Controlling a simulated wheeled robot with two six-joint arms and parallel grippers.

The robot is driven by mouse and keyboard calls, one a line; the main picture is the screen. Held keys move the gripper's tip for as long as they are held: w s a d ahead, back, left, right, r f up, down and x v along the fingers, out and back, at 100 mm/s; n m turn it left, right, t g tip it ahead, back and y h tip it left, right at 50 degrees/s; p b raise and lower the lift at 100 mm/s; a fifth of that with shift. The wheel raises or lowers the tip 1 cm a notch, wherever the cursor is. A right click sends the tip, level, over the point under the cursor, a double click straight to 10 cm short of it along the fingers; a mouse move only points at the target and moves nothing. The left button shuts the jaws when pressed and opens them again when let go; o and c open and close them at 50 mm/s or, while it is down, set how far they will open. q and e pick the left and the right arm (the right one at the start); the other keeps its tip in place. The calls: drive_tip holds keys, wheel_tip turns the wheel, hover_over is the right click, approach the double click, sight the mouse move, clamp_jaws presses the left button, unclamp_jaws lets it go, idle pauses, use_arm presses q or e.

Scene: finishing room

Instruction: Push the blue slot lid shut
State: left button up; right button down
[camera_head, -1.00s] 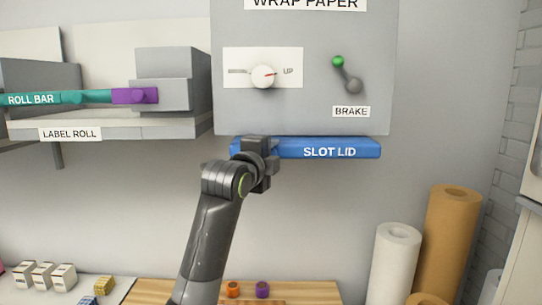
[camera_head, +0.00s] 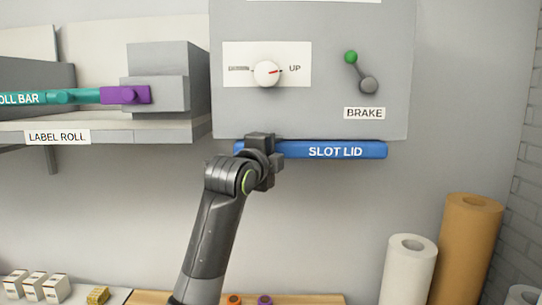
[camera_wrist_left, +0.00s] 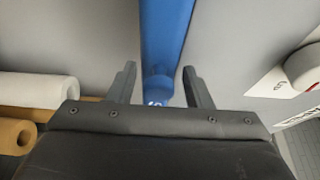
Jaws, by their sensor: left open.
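The blue slot lid (camera_head: 347,151) is a long flat bar with a "SLOT LID" label, just under the grey wall panel. My left gripper (camera_head: 262,152) is at the lid's left part and covers some of it. In the left wrist view the lid (camera_wrist_left: 167,35) runs between the two spread fingers of my left gripper (camera_wrist_left: 159,78). I cannot tell whether a finger touches it. My right gripper is in neither view.
The grey panel (camera_head: 310,115) carries a dial (camera_head: 267,74) and a green-knobbed brake lever (camera_head: 360,72). A label-roll shelf (camera_head: 110,131) is at left. White (camera_head: 407,275) and brown paper rolls (camera_head: 468,250) stand at lower right. The wall below the lid is bare.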

use_arm(q)
drive_tip(key=shift+s+a+f+b, duration=0.1)
drive_tip(key=shift+s+f+b, duration=0.05)
drive_tip(key=shift+s+b, duration=0.25)
drive_tip(key=b+v, duration=0.7)
drive_tip(key=v, duration=0.9)
drive_tip(key=shift+s+a, duration=0.15)
drive_tip(key=shift+s, duration=0.1)
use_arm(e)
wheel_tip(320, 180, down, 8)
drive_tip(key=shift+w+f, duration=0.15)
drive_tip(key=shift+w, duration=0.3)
